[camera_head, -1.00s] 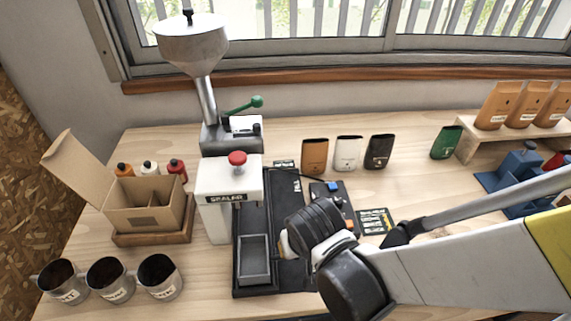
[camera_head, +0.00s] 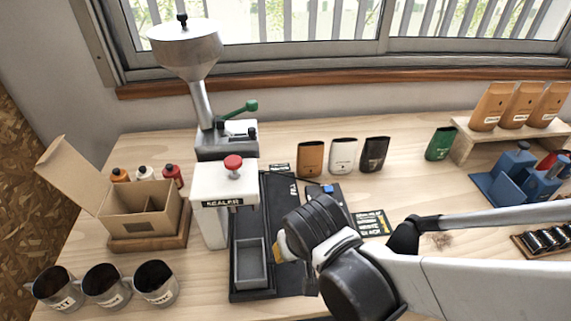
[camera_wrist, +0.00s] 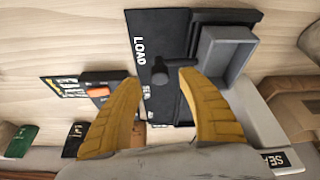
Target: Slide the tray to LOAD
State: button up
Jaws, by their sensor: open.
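The tray (camera_head: 250,265) is a grey open box at the near end of a black track (camera_head: 280,200), beside the white sealer. It looks empty. In the wrist view the tray (camera_wrist: 208,52) is at the upper right, with a dark knobbed handle (camera_wrist: 160,72) sticking out to its left. The word LOAD (camera_wrist: 139,48) is printed on the black plate left of the handle. My gripper (camera_wrist: 160,82) is open, its yellow fingers on either side of the handle's knob, with no clear contact. In the head view my wrist hides most of my gripper (camera_head: 281,246).
The white sealer (camera_head: 222,205) with a red knob stands left of the track. Metal cups (camera_head: 155,283) and an open cardboard box (camera_head: 140,205) are further left. Several pouches (camera_head: 343,155) stand behind.

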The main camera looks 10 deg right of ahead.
jog(key=v, duration=0.8)
jog(key=shift+r, duration=0.35)
jog(key=shift+s, duration=0.1)
jog(key=w+d+r+m+t, duration=0.1)
jog(key=d+r, duration=0.1)
jog(key=d, duration=0.4)
jog(key=w+d+r+m+t, duration=0.1)
jog(key=d+r, duration=0.1)
jog(key=d, duration=0.3)
jog(key=shift+w+d+t, duration=0.3)
jog(key=shift+w+d, duration=0.1)
jog(key=shift+f, duration=0.1)
